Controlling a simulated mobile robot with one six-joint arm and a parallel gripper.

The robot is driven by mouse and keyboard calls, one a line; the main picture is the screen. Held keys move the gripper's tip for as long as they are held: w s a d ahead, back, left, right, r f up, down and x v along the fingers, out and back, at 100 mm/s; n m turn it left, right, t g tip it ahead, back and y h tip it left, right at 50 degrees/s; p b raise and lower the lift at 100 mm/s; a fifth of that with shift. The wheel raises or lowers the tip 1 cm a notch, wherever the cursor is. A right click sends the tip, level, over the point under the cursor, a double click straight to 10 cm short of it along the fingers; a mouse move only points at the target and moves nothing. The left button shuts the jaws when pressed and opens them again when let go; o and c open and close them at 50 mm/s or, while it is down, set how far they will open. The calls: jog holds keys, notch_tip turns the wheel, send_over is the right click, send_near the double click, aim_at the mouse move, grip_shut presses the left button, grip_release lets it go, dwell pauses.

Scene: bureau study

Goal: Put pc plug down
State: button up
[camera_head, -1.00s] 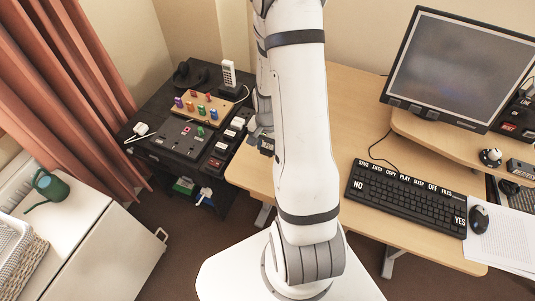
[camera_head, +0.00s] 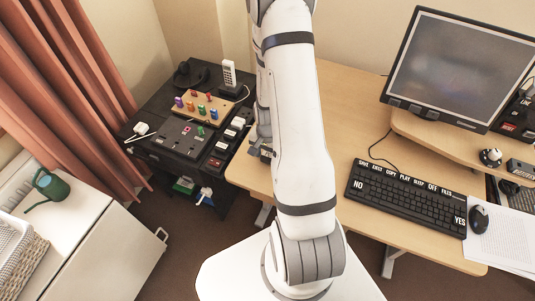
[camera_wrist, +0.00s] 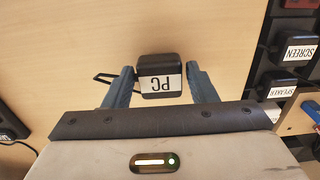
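The PC plug is a black block with a white "PC" label (camera_wrist: 160,82), upside down in the wrist view. A thin black cable shows at the plug's left, partly behind a finger. In the head view my gripper (camera_head: 262,152) is over the left edge of the wooden desk (camera_head: 345,110), low near its surface. The plug is too small to make out there. Whether its underside touches the desk cannot be told.
A dark side table with a power strip (camera_head: 225,145) and white-labelled plugs stands just left of the gripper. The keyboard (camera_head: 405,198) is to the right.

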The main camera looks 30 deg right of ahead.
jog(key=shift+o, duration=1.1)
jog(key=shift+r, duration=0.15)
jog(key=s+a+r+n+t, duration=0.1)
jog(key=s+a+r+n, duration=0.15)
jog(key=r, duration=0.95)
jog(key=s+a+r+n, duration=0.15)
jog(key=a+r, duration=0.25)
jog(key=r, duration=0.8)
jog(key=s+a+r+n+t, duration=0.2)
jog(key=s+a+r+n, duration=0.3)
jog(key=s+r, duration=0.3)
jog(key=shift+a+r+n+b, duration=0.25)
jog(key=shift+n+b, duration=0.05)
jog(key=shift+n, duration=0.4)
